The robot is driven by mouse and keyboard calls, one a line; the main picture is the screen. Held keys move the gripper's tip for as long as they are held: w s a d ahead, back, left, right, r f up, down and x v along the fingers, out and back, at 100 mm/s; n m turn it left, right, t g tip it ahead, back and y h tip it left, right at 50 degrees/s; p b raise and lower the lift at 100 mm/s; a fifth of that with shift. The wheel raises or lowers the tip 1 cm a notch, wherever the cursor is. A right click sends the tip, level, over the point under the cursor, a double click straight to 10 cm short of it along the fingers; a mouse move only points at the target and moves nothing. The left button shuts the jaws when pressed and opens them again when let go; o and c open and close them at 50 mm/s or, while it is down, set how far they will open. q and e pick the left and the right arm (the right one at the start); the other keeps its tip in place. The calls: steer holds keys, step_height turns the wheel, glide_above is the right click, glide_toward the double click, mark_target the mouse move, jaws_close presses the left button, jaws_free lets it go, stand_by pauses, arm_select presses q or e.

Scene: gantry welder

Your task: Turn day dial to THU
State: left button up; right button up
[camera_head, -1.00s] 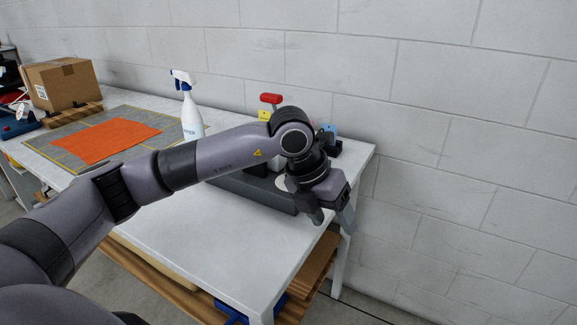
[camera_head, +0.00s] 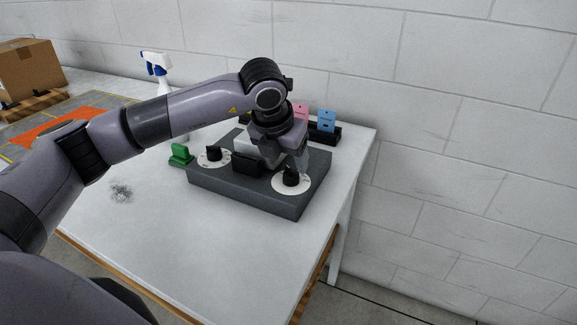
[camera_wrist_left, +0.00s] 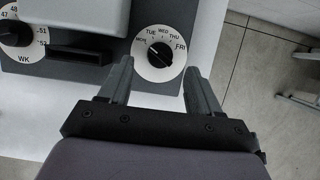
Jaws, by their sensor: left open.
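The day dial (camera_head: 291,181) is a white disc with a black knob on the right front of a dark grey box (camera_head: 248,194). In the left wrist view the day dial (camera_wrist_left: 158,72) shows labels from MON on the left over TUE, WED and THU to FRI on the right. The knob's light mark seems to face the upper left, near MON. My left gripper (camera_head: 289,165) is open above the day dial. In the left wrist view the left gripper's (camera_wrist_left: 160,67) fingertips lie either side of the knob; contact cannot be told. My right gripper is not in view.
A second dial (camera_head: 213,156), marked WK in the wrist view, sits left on the box, with a black slot piece between. A green piece (camera_head: 181,155) stands left of the box. Pink and blue cards (camera_head: 327,120) stand behind. The white table (camera_head: 180,215) is mostly clear in front.

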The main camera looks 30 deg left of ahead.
mark_target(289, 168)
arm_select(q)
steer(key=shift+x, duration=2.4)
steer(key=c, duration=1)
steer(key=m+h+b, duration=0.1)
steer(key=m, duration=0.1)
steer(key=shift+a+f+m+b, duration=0.1)
steer(key=shift+a+m+b, duration=0.05)
steer(key=shift+m+b, duration=0.25)
steer(key=m+h+b, duration=0.1)
steer(key=m, duration=0.2)
steer(key=shift+m+g, duration=0.3)
steer(key=m+h, duration=0.1)
steer(key=m, duration=0.1)
steer(key=m+g+h, duration=0.1)
steer(key=m, duration=0.2)
steer(key=shift+w+a+r, duration=0.15)
steer(key=shift+r, duration=0.05)
steer(key=m+g, duration=0.1)
steer(key=m, duration=0.2)
steer(key=m+g, duration=0.1)
steer(key=m, duration=0.2)
steer(key=shift+w+g+h, duration=0.15)
steer(key=shift+g+h, duration=0.15)
steer(key=shift+h, duration=0.1)
steer(key=shift+m, duration=0.3)
